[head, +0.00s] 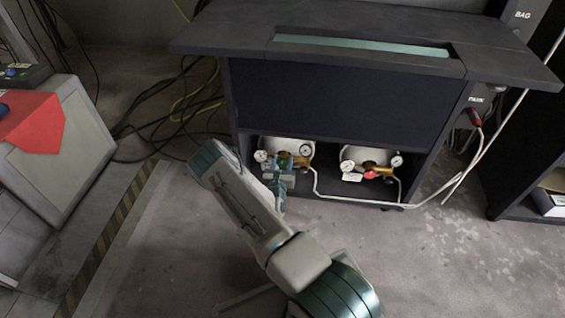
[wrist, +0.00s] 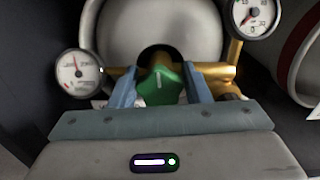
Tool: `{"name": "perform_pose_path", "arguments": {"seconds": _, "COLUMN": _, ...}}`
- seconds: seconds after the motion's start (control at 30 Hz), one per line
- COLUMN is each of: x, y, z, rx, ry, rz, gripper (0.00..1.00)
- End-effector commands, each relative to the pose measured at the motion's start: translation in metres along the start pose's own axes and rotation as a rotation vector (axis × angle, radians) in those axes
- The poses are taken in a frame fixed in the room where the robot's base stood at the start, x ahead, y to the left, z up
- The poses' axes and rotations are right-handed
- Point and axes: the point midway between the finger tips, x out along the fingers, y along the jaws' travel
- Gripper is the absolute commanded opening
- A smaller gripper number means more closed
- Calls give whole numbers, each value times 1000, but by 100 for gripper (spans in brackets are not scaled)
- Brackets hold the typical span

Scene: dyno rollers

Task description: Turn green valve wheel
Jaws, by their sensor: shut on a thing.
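The green valve wheel (wrist: 160,86) sits on a brass regulator in front of a grey gas cylinder (wrist: 150,28), in the middle of the wrist view. A white line marks its front face. My gripper (wrist: 160,92) is around the wheel, with one blue finger on each side, shut on it. In the head view my gripper (head: 280,172) reaches into the left part of the low shelf, and my arm hides much of the left regulator there. The wheel itself is hard to make out in that view.
Pressure gauges flank the wheel, one at left (wrist: 77,72) and one at upper right (wrist: 254,14). A second regulator with a red wheel (head: 370,174) stands to the right on the shelf. The dark cabinet (head: 340,100) overhangs the cylinders. A white hose (head: 345,199) runs along the shelf front.

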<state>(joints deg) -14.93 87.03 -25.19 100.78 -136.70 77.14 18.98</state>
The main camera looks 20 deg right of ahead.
Motion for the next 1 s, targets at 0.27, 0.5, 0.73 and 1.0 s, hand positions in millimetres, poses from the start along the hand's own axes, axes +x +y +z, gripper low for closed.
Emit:
{"name": "perform_pose_path", "arguments": {"seconds": 0.27, "x": -1, "y": 3, "z": 1, "rx": -203, "ry": 1, "rz": 6, "gripper": 20}}
{"name": "perform_pose_path", "arguments": {"seconds": 0.5, "x": -2, "y": 4, "z": 0, "rx": -432, "ry": 1, "rz": 6, "gripper": 20}}
{"name": "perform_pose_path", "arguments": {"seconds": 0.73, "x": -2, "y": 5, "z": -1, "rx": -651, "ry": 1, "rz": 6, "gripper": 20}}
{"name": "perform_pose_path", "arguments": {"seconds": 1.0, "x": -2, "y": 5, "z": -3, "rx": -892, "ry": 2, "rz": 5, "gripper": 20}}
